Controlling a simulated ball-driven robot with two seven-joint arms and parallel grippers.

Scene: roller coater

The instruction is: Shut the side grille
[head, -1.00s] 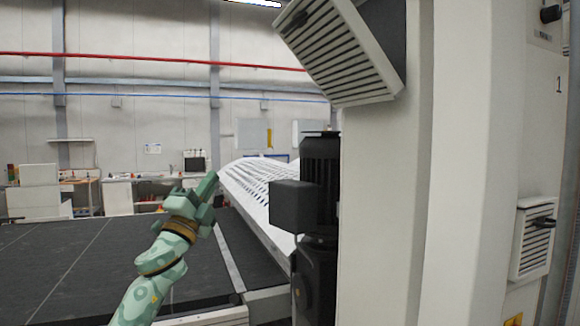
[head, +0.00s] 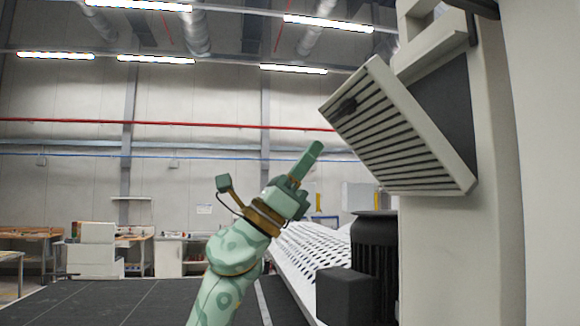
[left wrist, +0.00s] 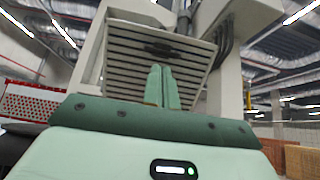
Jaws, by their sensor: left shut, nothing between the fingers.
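The side grille (head: 395,130) is a white slatted panel with a dark latch handle. It stands tilted open from the side of the machine's tall white column (head: 462,240), with a dark opening (head: 440,100) behind it. In the left wrist view the grille (left wrist: 130,53) fills the upper middle, its slats facing me. My left gripper (head: 314,150) is shut and empty, pointing up and right, to the left of the grille and apart from it in the head view. In the left wrist view its closed fingers (left wrist: 161,80) overlap the grille's lower part. My right gripper is not in view.
A black motor (head: 375,255) with a dark box (head: 343,296) stands below the grille. A white perforated sheet (head: 310,255) slopes beside it over a dark conveyor bed (head: 130,303). Workbenches (head: 180,255) stand far back. The air left of the grille is free.

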